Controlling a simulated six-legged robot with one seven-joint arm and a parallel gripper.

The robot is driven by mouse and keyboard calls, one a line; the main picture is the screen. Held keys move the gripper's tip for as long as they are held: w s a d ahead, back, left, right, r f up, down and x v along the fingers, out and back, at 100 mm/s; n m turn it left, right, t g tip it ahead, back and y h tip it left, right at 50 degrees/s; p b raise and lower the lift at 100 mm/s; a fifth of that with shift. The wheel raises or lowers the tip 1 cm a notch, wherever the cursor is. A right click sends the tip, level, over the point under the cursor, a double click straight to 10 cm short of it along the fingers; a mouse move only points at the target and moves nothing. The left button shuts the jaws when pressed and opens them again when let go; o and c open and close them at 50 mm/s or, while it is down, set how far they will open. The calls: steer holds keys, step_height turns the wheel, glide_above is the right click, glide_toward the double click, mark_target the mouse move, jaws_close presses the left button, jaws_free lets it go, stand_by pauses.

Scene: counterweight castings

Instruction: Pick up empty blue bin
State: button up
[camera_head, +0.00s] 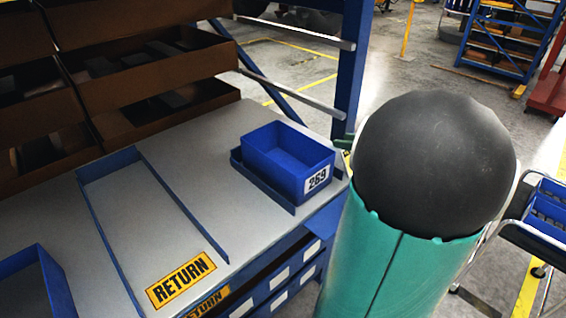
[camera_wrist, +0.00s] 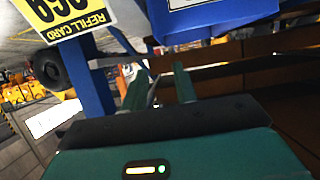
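The blue bin (camera_head: 290,160) with a white "269" label stands upright on the right end of the grey bench, inside a low blue guide. The part of its inside that shows is bare. In the wrist view the bin (camera_wrist: 215,22) is at the top, beyond the fingertips. My gripper (camera_wrist: 160,80) shows two green fingers standing apart with no object held between them. In the head view my arm hides most of the gripper; a small green part (camera_head: 344,143) shows just right of the bin. Contact with the bin cannot be told.
A blue-edged lane with a "RETURN" label (camera_head: 181,279) lies on the bench, left of the bin. Brown shelf trays (camera_head: 150,85) rise behind. A blue rack post (camera_head: 352,65) stands close behind the bin. A yellow refill card (camera_wrist: 65,18) shows in the wrist view.

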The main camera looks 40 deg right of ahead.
steer(key=x, duration=1.3)
steer(key=shift+w+a, duration=0.1)
steer(key=shift+w, duration=0.25)
steer(key=shift+s, duration=0.15)
steer(key=shift+c, duration=0.2)
jaws_close()
stand_by(0.4)
